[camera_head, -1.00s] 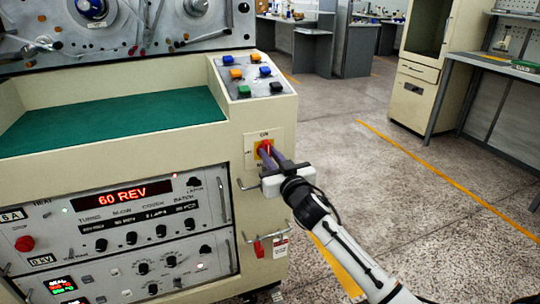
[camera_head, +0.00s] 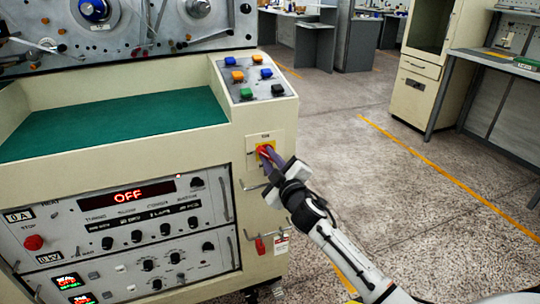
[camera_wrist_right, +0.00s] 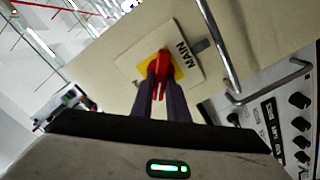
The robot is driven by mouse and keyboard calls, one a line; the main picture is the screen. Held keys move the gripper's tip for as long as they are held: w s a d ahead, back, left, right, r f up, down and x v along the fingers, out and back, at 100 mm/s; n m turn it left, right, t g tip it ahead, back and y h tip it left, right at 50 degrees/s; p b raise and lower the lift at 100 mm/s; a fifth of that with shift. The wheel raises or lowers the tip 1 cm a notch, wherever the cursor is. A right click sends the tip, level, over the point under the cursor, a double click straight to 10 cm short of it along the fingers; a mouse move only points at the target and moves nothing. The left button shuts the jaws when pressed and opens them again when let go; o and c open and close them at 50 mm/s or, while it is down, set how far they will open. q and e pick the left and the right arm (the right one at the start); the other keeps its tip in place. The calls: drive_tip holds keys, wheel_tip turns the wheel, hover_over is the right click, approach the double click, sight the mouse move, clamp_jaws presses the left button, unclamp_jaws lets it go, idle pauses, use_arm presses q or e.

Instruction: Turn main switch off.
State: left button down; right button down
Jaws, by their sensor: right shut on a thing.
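The main switch (camera_head: 264,149) is a red knob on a yellow square plate, on the front right corner of the cream machine. My right gripper (camera_head: 269,153) has its purple fingers shut on the red knob, and the gripper is rolled at a slant. In the right wrist view the knob (camera_wrist_right: 161,68) sits between the two fingertips, beside the label "MAIN". The display (camera_head: 128,195) on the machine's front panel reads "OFF" in red. My left gripper is not in view.
A metal handle (camera_head: 226,205) stands out from the panel left of the switch. A red padlock (camera_wrist_right: 232,118) cannot be made out clearly in the wrist view. Coloured push buttons (camera_head: 254,76) sit above the switch. Speckled floor to the right is open.

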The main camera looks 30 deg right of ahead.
drive_tip(key=n, duration=0.3)
drive_tip(key=shift+n, duration=0.4)
drive_tip(key=n, duration=0.2)
drive_tip(key=n+p, duration=0.1)
drive_tip(key=n, duration=0.1)
drive_tip(key=shift+a+f, duration=0.1)
drive_tip(key=shift+f, duration=0.15)
drive_tip(key=shift+n, duration=0.4)
drive_tip(key=c, duration=1.7)
unclamp_jaws()
drive_tip(key=v, duration=1)
drive_tip(key=shift+s+a, duration=0.1)
